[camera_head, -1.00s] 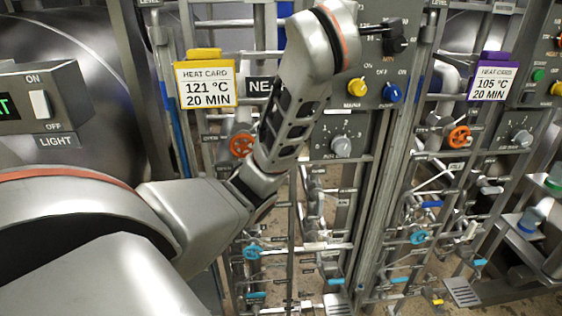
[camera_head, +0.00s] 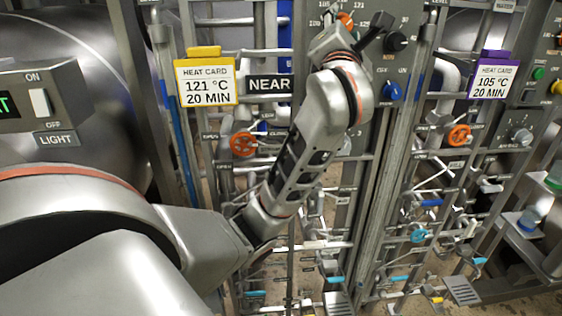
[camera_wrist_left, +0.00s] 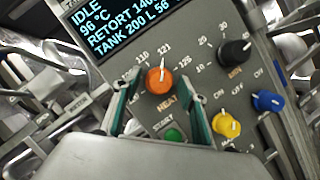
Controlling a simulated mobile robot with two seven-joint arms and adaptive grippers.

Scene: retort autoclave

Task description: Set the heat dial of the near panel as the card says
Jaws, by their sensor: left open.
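The orange heat dial (camera_wrist_left: 160,80) of the near panel is in the left wrist view, its white pointer line directed up toward the 121 mark. It also shows partly in the head view (camera_head: 346,20). My left gripper (camera_wrist_left: 161,86) is open, with one finger on each side of the dial; whether the fingers touch it I cannot tell. In the head view my left gripper (camera_head: 350,36) is in front of the panel. The yellow heat card (camera_head: 206,82) reads 121 °C, 20 MIN, beside the NEAR sign (camera_head: 270,84). My right gripper is not visible.
Beside the heat dial are a black dial (camera_wrist_left: 235,52), a yellow knob (camera_wrist_left: 227,124), a blue knob (camera_wrist_left: 267,101) and a green start button (camera_wrist_left: 173,135). A display (camera_wrist_left: 122,30) is above. A purple card (camera_head: 492,80) reading 105 °C hangs farther right.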

